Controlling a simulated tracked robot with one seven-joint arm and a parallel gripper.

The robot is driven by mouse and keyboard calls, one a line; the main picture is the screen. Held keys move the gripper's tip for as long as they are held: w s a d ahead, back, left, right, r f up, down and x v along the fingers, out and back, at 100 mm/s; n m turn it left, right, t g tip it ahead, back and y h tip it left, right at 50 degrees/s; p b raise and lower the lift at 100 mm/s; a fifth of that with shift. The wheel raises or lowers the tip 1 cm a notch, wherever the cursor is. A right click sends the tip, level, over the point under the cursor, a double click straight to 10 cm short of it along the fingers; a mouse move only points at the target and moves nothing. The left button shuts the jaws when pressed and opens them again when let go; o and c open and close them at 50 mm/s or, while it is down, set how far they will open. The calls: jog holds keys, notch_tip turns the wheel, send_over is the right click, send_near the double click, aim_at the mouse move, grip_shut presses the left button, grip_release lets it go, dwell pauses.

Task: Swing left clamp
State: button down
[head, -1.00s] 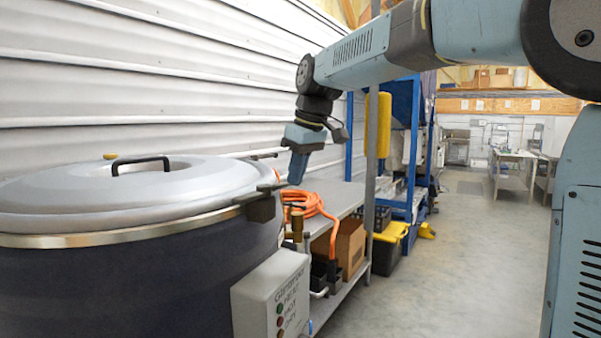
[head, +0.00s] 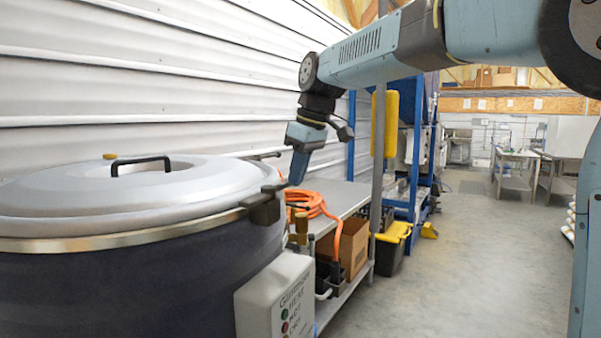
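A large dark round hopper (head: 130,290) stands at the left with a grey domed lid (head: 120,195) on it. The lid has a black handle (head: 141,161). A dark clamp (head: 264,206) sits at the rim on the right side of the hopper. Another dark latch-like part (head: 264,155) shows at the far rim. My gripper (head: 296,178) points down just behind and above the near clamp. Its finger end looks close to the clamp, but I cannot tell whether they touch. The finger gap is not visible.
A grey control box (head: 275,297) is on the hopper's right front. Behind it a metal shelf (head: 345,198) carries a coiled orange hose (head: 308,203), with a cardboard box (head: 352,248) below. A corrugated wall (head: 150,80) runs behind. The floor at right is open.

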jog(key=shift+f, duration=0.1)
jog(key=s+d+r, duration=0.4)
jog(key=d+r, duration=0.2)
jog(key=r, duration=0.4)
jog(key=w+a+f, duration=0.3)
jog(key=a+f, duration=0.2)
jog(key=f, duration=0.5)
jog(key=shift+a, duration=0.25)
dwell(0.3)
jog(key=shift+w, duration=0.1)
jog(key=shift+a, duration=0.1)
